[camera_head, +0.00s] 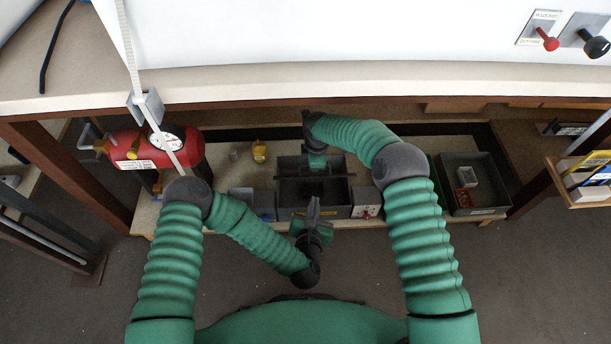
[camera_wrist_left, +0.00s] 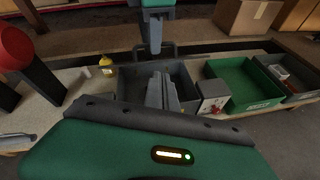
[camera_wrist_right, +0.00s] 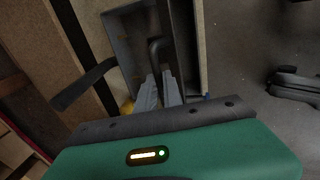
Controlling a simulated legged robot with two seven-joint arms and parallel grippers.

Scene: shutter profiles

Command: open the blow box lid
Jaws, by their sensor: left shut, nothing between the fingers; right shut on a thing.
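The blow box (camera_head: 330,212) is a dark grey box on the low bench, with a dark bar across it. It also shows in the left wrist view (camera_wrist_left: 125,88), where its inside can be seen. My right gripper (camera_head: 316,163) reaches down over its back part. In the right wrist view the right fingers (camera_wrist_right: 159,92) are shut at a dark curved handle (camera_wrist_right: 156,50). The lid's exact angle cannot be told. My left gripper (camera_head: 313,207) is shut and empty at the box's front side; its fingers also show in the left wrist view (camera_wrist_left: 162,92).
A small switch box (camera_head: 366,203) stands close right of the blow box. A green tray (camera_wrist_left: 240,84) and a grey bin (camera_head: 473,210) lie farther right. A yellow bottle (camera_head: 260,151) and a red tank (camera_head: 140,146) are to the left. A white panel overhangs the bench.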

